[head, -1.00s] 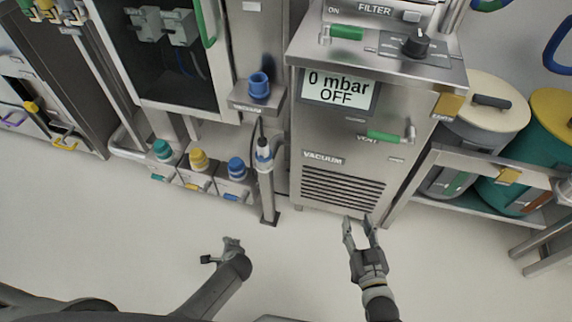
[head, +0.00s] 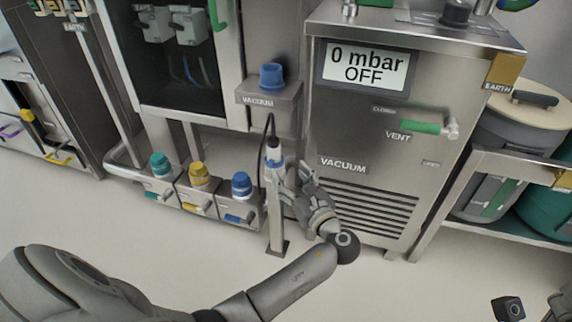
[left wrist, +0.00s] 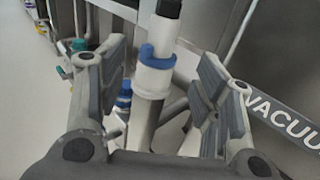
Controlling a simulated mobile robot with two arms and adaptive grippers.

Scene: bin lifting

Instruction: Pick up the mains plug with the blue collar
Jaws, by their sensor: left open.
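The mains plug with the blue collar (head: 273,150) stands upright in a holder on a metal post in front of the steel cabinets, with a black cable from its top. In the left wrist view, its white body and blue collar (left wrist: 155,56) show between my finger pads, with a gap on either side. My left gripper (head: 290,180) is open, just right of and below the plug in the head view; it fills the left wrist view (left wrist: 165,100). The fingers do not seem to touch the plug. The fingers of my right gripper are not visible.
A vacuum unit (head: 375,135) with a vent grille is close on the right. Three small boxes with a teal, a yellow and a blue socket (head: 241,184) stand left of the post. A blue socket (head: 272,77) sits above the plug. The floor in front is clear.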

